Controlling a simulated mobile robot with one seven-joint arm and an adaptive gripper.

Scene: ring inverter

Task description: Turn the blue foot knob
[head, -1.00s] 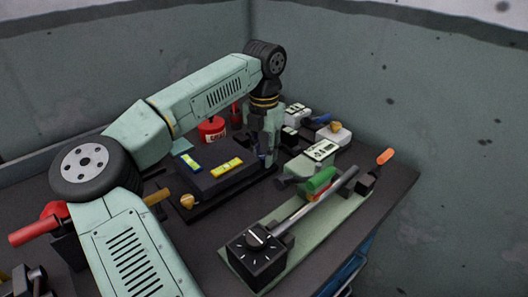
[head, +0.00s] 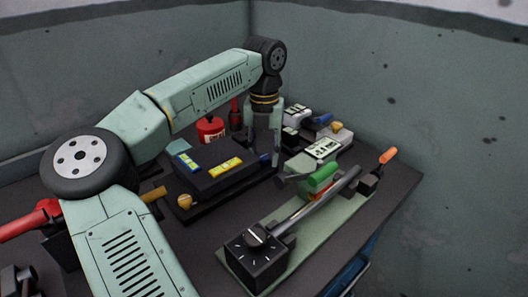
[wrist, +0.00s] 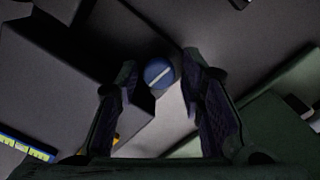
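The blue foot knob (wrist: 159,74) is round with a white line across its face. In the wrist view it sits between the two fingers of my gripper (wrist: 160,68), with a gap on each side, near the fingertip end. In the head view the blue knob (head: 265,159) shows as a small blue patch at the right end of the dark device (head: 212,186), partly hidden by a finger. My gripper (head: 263,150) points down over it, open and empty. Whether a finger touches the knob is unclear in the head view.
A green plate (head: 308,225) with a dark dial box (head: 257,258), rod and green cylinder (head: 320,178) lies to the right. Small devices (head: 322,147) stand close behind. A red can (head: 210,129) is at the back.

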